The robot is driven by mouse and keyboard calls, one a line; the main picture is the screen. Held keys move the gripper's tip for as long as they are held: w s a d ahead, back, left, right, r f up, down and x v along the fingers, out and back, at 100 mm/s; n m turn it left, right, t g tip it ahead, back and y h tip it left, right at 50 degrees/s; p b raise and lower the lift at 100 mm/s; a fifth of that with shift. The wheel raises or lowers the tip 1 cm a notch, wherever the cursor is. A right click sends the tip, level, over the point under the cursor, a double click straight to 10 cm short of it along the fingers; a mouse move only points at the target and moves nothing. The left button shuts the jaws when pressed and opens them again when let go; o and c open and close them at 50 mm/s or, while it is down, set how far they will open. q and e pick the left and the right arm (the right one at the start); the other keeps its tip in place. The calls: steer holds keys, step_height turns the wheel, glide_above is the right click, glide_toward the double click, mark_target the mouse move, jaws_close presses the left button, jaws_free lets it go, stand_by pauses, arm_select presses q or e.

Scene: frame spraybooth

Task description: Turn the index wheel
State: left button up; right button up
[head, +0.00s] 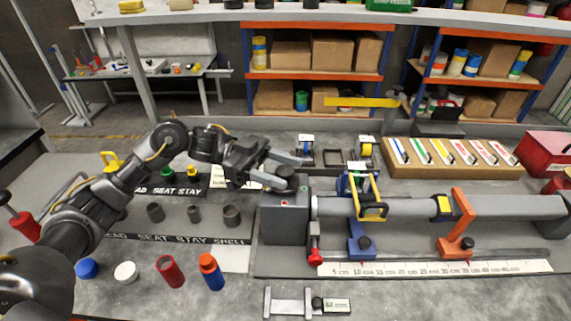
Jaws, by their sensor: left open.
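A dark round wheel or knob (286,172) sits on top of a grey block (283,215) at the left end of the horizontal grey tube; it looks like the index wheel. My left gripper (283,168) reaches in from the left, and its open fingers are at the wheel, partly covering it. I cannot tell whether the fingers touch it. The grey tube (410,206) runs right from the block, with a yellow-handled blue clamp (371,212) and an orange support (457,225) on it. My right gripper is not in view.
A white ruler (430,268) lies in front of the tube. Several dark cups (195,214), red and blue bottles (211,272), and a caliper-like tool (307,303) are nearby.

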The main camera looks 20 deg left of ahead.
arm_select(q)
steer(key=shift+s+d, duration=0.1)
steer(key=shift+d, duration=0.4)
steer(key=c, duration=0.9)
steer(key=shift+r+n+t+p, duration=0.15)
steer(key=shift+n+t+p, duration=0.15)
steer(key=shift+t+p, duration=0.35)
steer(key=n+t+p, duration=0.3)
steer(key=t+p, duration=0.1)
steer(key=t, duration=0.1)
steer(key=n+t+y+p, duration=0.1)
steer(key=n+t+p, duration=0.2)
steer(key=t+p, duration=0.1)
steer(key=shift+s+r+n+t+y+p, duration=0.1)
steer(key=shift+n+t+y+p, duration=0.25)
steer(key=shift+p, duration=0.35)
steer(key=n+t+y+p, duration=0.2)
steer(key=t, duration=0.1)
steer(key=shift+n+t, duration=0.25)
steer(key=shift+t, duration=0.05)
steer(key=shift+f+n+t+y+p, duration=0.15)
steer(key=shift+n+t+y+p, duration=0.15)
steer(key=shift+n+t+y, duration=0.75)
steer(key=shift+f+n+t+y+p, duration=0.1)
steer(key=shift+n+t+y+p, duration=0.15)
steer(key=shift+n+t+y, duration=0.8)
steer(key=shift+y, duration=0.45)
